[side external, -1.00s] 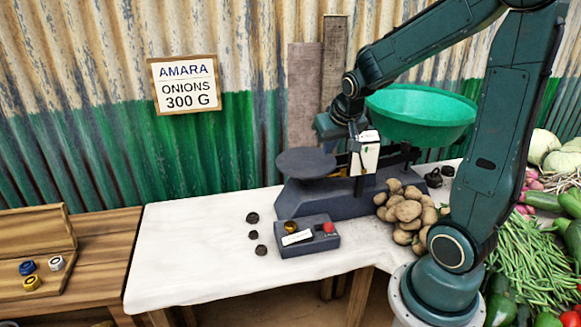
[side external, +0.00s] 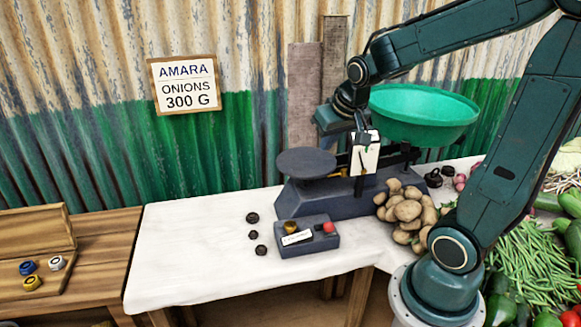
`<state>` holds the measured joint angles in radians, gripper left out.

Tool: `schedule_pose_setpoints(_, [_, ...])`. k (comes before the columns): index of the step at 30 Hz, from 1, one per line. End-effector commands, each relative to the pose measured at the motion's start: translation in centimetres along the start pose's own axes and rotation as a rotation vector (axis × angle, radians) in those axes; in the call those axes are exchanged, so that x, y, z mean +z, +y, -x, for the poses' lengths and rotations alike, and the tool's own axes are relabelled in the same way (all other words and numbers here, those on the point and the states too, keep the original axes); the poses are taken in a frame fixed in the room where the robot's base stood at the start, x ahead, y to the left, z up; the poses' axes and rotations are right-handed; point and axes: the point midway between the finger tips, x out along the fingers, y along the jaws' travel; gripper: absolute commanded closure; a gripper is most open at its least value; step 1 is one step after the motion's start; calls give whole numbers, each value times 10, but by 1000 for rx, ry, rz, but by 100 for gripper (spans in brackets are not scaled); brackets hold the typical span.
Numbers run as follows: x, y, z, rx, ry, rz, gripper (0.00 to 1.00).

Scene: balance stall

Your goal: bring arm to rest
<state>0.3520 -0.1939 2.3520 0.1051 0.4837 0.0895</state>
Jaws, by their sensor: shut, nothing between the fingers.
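My teal arm reaches in from the right. My gripper (side external: 362,137) is shut and empty, pointing down in front of the balance scale (side external: 335,198), by its white dial plate (side external: 366,160). I cannot tell whether it touches the plate. The scale's flat dark plate (side external: 306,163) on the left is bare.
Potatoes (side external: 406,210) lie at the scale's front. A grey box (side external: 306,236) with a red button and several small dark weights (side external: 252,217) sit on the white cloth (side external: 190,250). A wooden case (side external: 35,265) is at left. A sign (side external: 185,84) reads AMARA ONIONS 300 G.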

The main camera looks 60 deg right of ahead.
Motion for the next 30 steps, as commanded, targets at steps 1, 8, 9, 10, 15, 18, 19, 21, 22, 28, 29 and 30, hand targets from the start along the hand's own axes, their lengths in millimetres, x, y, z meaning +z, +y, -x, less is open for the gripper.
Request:
schedule_pose_setpoints(1, [5, -8, 11, -20, 6, 28, 100])
schedule_pose_setpoints(8, [41, -37, 55, -106, 2, 161, 100])
schedule_pose_setpoints(9, [49, -41, 62, -121, 1, 186, 100])
schedule_pose_setpoints(10, [54, -44, 68, -131, 0, 204, 100])
schedule_pose_setpoints(15, [86, -54, 95, -191, -3, 308, 100])
schedule_pose_setpoints(18, [104, -57, 107, -219, -4, 362, 100])
schedule_pose_setpoints(19, [108, -57, 110, -226, -5, 376, 100])
schedule_pose_setpoints(21, [117, -58, 115, -240, -6, 404, 100])
schedule_pose_setpoints(22, [120, -58, 117, -245, -6, 415, 100])
schedule_pose_setpoints(28, [131, -58, 122, -261, -9, 449, 100])
schedule_pose_setpoints(29, [131, -58, 123, -261, -10, 450, 100])
schedule_pose_setpoints(30, [132, -58, 123, -262, -10, 451, 100])
